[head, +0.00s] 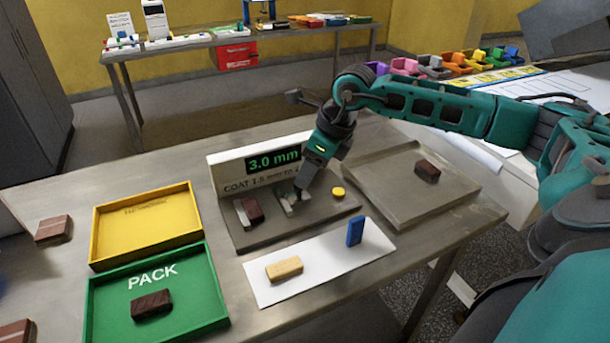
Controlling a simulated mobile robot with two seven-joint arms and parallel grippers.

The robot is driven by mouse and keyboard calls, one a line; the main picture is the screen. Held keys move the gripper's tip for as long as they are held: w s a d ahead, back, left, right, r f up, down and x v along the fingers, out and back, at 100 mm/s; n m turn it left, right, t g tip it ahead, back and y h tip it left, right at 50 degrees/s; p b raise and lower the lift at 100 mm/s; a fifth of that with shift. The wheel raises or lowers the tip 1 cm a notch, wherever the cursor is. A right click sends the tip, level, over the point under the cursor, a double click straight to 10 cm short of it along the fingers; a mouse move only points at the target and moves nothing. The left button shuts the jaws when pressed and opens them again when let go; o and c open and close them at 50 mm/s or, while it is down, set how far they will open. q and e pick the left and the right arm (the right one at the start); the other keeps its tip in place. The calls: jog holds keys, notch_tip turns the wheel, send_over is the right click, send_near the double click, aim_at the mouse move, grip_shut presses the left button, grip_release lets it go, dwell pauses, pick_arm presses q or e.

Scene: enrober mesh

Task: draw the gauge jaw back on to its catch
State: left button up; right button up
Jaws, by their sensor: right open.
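The gauge (244,236) stands on the metal table, with a grey base and a white back panel whose display reads "3.0 mm". A dark brown chocolate piece (254,210) sits on the gauge base beside a pale metal block (240,212) at its left. The pale gauge jaw (284,202) is to the right of the piece, with a gap that shows between them. My right gripper (297,196) is open and low over the jaw, its fingertips at the jaw's right part. The fingers partly hide the jaw, and I cannot see the catch clearly. My left gripper is out of view.
A yellow button (338,192) is right of the gripper. A white mat (325,275) in front holds a tan block (284,269) and an upright blue block (355,231). A yellow tray (147,222) and a green PACK tray (212,318) are left; a metal tray (390,209) is right.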

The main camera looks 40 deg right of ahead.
jog(key=v, duration=1)
